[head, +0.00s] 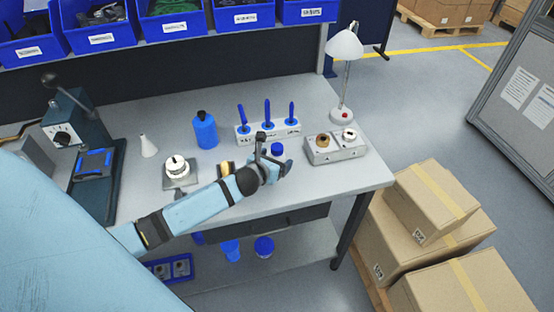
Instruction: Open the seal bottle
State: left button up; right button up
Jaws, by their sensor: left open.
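A blue bottle (204,132) with a dark cap stands upright on the grey workbench (170,108). A small blue cap-like thing (277,149) shows right by my left gripper (275,158); its lower part is hidden, and I cannot tell which of the two is the seal bottle. My left arm reaches in from the lower left. The left gripper is open over the front right part of the bench, close beside the small blue thing. I cannot tell if they touch. My right gripper is not in view.
A rack (268,132) with blue-handled tools stands behind the gripper, a grey fixture block (335,149) to its right, a lamp (344,72) further back. A press (90,145), a white cone (148,146) and a round white part (176,165) stand left. Cartons (430,200) stand beside the bench.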

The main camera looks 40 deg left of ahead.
pick_arm(q)
jog(key=shift+x, duration=1.05)
jog(key=shift+s, duration=0.1)
jog(key=shift+c, duration=0.4)
jog(key=c, duration=1)
notch_tip(320, 180, up, 20)
jog(key=shift+p, duration=0.3)
